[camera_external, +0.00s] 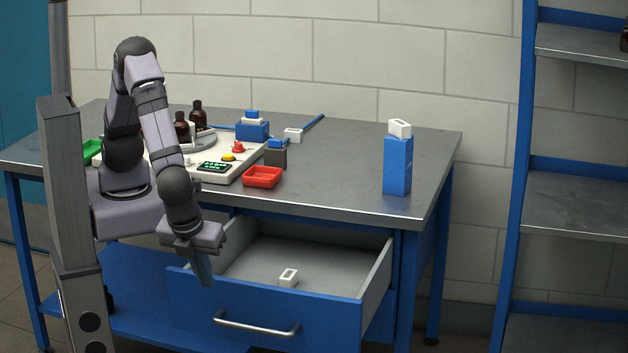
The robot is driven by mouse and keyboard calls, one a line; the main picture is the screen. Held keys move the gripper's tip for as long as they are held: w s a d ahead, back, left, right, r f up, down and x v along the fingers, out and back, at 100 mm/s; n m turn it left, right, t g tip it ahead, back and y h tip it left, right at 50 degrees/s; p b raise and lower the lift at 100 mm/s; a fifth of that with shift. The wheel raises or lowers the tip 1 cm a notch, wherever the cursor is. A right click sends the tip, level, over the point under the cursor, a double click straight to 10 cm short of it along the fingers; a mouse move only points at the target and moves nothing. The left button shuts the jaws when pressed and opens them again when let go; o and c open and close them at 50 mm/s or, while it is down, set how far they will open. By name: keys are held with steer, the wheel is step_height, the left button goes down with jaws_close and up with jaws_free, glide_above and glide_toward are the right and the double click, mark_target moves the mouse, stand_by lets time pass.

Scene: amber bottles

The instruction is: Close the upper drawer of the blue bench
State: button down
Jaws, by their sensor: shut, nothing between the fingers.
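The upper drawer (263,312) of the blue bench (330,194) is pulled well out toward the camera. Its blue front carries a silver bar handle (256,327). A small white block (288,278) lies inside on the grey drawer floor. My gripper (203,271) points downward at the upper left part of the drawer front, with its fingers shut and empty. From this view I cannot tell whether the fingertips touch the drawer front.
The bench top holds a white device with amber bottles (198,115), a red tray (262,177) and a tall blue box (397,164) with a white block on it. A blue shelf rack (575,128) stands at the right. The bench top's right part is mostly clear.

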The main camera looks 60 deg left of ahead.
mark_target(219, 297)
steer(key=w+a+f, duration=0.1)
steer(key=f, duration=0.2)
steer(key=w+a+f, duration=0.3)
steer(key=f, duration=0.2)
steer(key=shift+w+a+f+p, duration=0.3)
steer(key=shift+a+f+p, duration=0.05)
steer(key=shift+w+a, duration=0.35)
steer(key=shift+w, duration=0.05)
steer(key=w+a+p, duration=0.1)
steer(key=w+a, duration=2.4)
steer(key=shift+a, duration=0.15)
steer(key=shift+w+r, duration=0.1)
steer(key=shift+w, duration=0.1)
